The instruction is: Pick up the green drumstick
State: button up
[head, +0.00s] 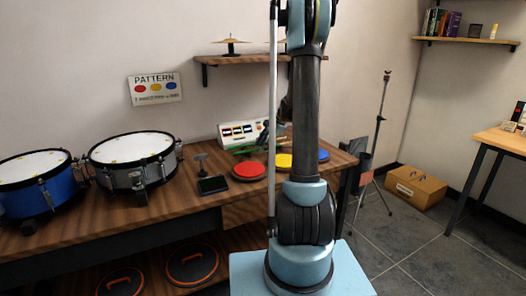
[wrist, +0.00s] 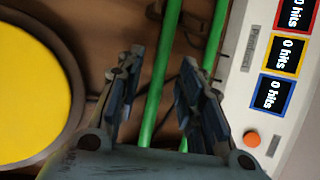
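Two green sticks lie close together on the wooden table in the wrist view. One green drumstick (wrist: 166,55) runs between the fingers of my gripper (wrist: 160,66). The other green stick (wrist: 216,35) passes behind the right finger, and part of it reappears below. My gripper is open, with a gap on both sides of the first stick. I cannot tell its exact height above the stick. In the head view a green stick (head: 245,149) shows small on the table, and my arm hides much of this area.
A white panel (wrist: 247,95) with "0 hits" displays lies right of the sticks. A yellow pad (wrist: 30,95) lies left. In the head view a red pad (head: 249,170) and a blue pad (head: 323,155) flank my arm. A grey drum (head: 136,176) stands farther left.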

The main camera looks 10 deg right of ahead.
grip_shut()
notch_tip(320, 180, up, 10)
dwell(0.8)
jog(key=c, duration=0.7)
grip_release()
grip_shut()
